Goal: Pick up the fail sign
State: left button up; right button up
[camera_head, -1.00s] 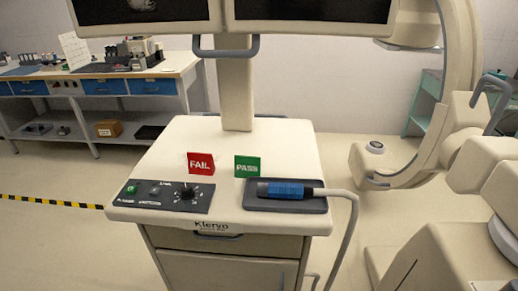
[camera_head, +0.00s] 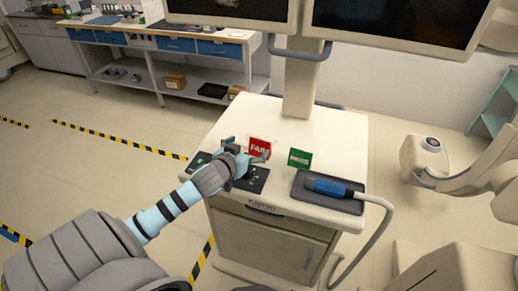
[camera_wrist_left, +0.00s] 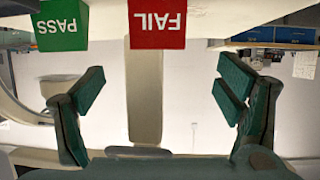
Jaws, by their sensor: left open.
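The red fail sign (camera_head: 261,145) stands upright on the top of the cart (camera_head: 335,140), behind the control panel. The green pass sign (camera_head: 299,158) stands to its right. My left gripper (camera_head: 245,150) is over the panel, just in front of and to the left of the fail sign, and hides some panel knobs. In the left wrist view, which is upside down, the fail sign (camera_wrist_left: 157,24) lies between the two open fingers (camera_wrist_left: 160,90) but beyond their tips. The pass sign (camera_wrist_left: 61,26) is off to the left there. My right gripper is out of view.
A blue handheld probe (camera_head: 330,187) rests on a dark pad (camera_head: 312,198) at the cart's right front, with a grey cable hanging off. Two monitors (camera_head: 395,25) rise above the cart on a post. A workbench (camera_head: 175,42) stands behind.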

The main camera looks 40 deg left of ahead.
aim_at(259, 142)
pick_arm(q)
jog(key=x, duration=0.8)
jog(key=shift+d+f+b, duration=0.15)
jog(key=shift+f+b, duration=0.15)
jog(key=shift+f, duration=0.15)
jog(key=c, duration=0.9)
